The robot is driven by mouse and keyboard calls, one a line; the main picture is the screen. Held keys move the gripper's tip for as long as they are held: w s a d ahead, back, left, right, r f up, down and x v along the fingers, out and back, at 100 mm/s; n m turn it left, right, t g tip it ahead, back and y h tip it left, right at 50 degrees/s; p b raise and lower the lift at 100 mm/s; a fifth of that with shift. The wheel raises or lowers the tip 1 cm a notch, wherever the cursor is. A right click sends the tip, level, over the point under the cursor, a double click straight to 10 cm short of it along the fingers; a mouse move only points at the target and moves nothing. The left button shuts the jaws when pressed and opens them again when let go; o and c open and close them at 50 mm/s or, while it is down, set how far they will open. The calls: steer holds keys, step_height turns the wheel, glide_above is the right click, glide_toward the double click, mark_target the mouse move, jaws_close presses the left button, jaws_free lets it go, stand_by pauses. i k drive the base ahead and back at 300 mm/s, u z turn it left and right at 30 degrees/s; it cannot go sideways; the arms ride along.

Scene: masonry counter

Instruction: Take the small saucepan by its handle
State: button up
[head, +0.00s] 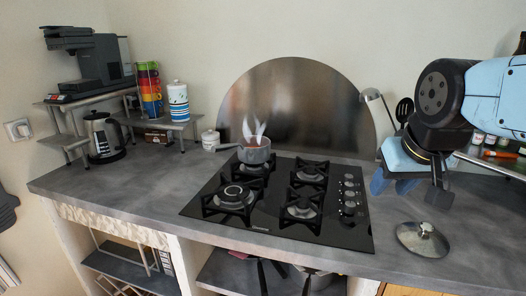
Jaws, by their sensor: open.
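The small saucepan (257,153) is grey and stands steaming on the back left burner of the black gas hob (270,229). Its handle (227,147) points to the left, towards a small white jar.
A glass lid (423,239) with a knob lies on the counter right of the hob. A white jar (210,139) stands near the handle's end. A kettle (103,137) and a small shelf with stacked cups (150,92) are at the left. The front left counter is clear.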

mark_target(252, 153)
steer(key=z, duration=1.35)
steer(key=k, duration=1.95)
steer(key=u, duration=0.55)
steer(key=i, duration=1.7)
steer(key=z, duration=0.05)
